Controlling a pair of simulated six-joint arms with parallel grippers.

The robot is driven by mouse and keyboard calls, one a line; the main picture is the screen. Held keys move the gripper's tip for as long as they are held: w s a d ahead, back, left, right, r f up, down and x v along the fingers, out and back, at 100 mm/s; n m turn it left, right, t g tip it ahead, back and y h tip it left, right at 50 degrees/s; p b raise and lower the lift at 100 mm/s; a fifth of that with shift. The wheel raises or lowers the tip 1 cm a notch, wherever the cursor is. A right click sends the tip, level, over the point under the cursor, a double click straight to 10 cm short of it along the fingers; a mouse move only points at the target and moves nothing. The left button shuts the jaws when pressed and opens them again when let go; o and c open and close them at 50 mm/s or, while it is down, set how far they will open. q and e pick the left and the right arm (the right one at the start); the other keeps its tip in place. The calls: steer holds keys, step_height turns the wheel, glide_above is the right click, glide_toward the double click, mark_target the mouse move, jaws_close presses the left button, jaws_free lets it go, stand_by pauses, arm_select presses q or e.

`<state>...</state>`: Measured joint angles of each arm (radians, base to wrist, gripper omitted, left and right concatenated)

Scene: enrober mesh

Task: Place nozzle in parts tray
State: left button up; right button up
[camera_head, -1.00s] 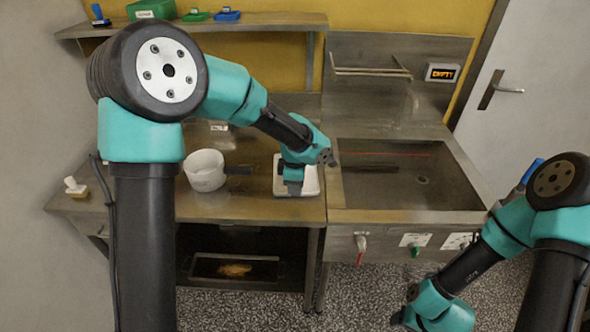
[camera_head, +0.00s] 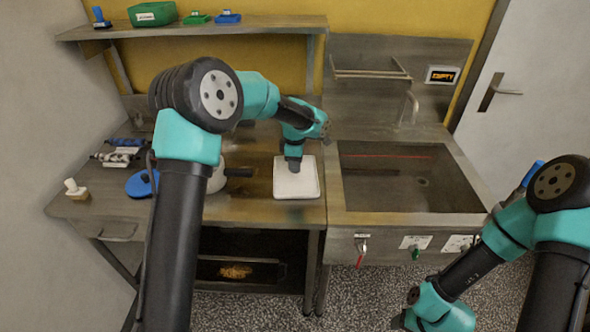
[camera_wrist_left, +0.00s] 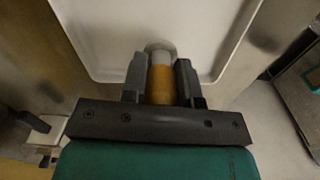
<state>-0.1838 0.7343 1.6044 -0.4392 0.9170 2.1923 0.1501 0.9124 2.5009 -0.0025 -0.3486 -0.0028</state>
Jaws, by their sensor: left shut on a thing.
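The nozzle (camera_wrist_left: 160,80), a brass-coloured cylinder with a pale grey end, sits between the fingers of my left gripper (camera_wrist_left: 160,78) in the left wrist view. The gripper is shut on it. The white parts tray (camera_head: 310,188) lies on the steel bench left of the sink. It also fills the upper part of the left wrist view (camera_wrist_left: 215,50). In the head view my left gripper (camera_head: 293,165) points down over the tray's back part and hides the nozzle. I cannot tell whether the nozzle touches the tray. My right gripper (camera_head: 404,319) is low at the right, its fingers unclear.
A white pot (camera_head: 216,178) with a dark handle stands left of the tray, partly behind my left arm. A blue disc (camera_head: 140,184) and a white brush-like item (camera_head: 75,189) lie further left. The sink basin (camera_head: 400,180) at the right is open and empty.

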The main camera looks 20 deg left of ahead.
arm_select(q)
steer(key=shift+w, duration=0.1)
steer(key=shift+w+a, duration=0.1)
steer(key=shift+w, duration=0.2)
steer(key=shift+s+f, duration=0.1)
steer(key=shift+f, duration=1.7)
steer(key=shift+f, duration=0.1)
steer(key=o, duration=0.9)
steer(key=shift+o, duration=0.2)
step_height(320, 180, up, 12)
steer(key=shift+r, duration=0.15)
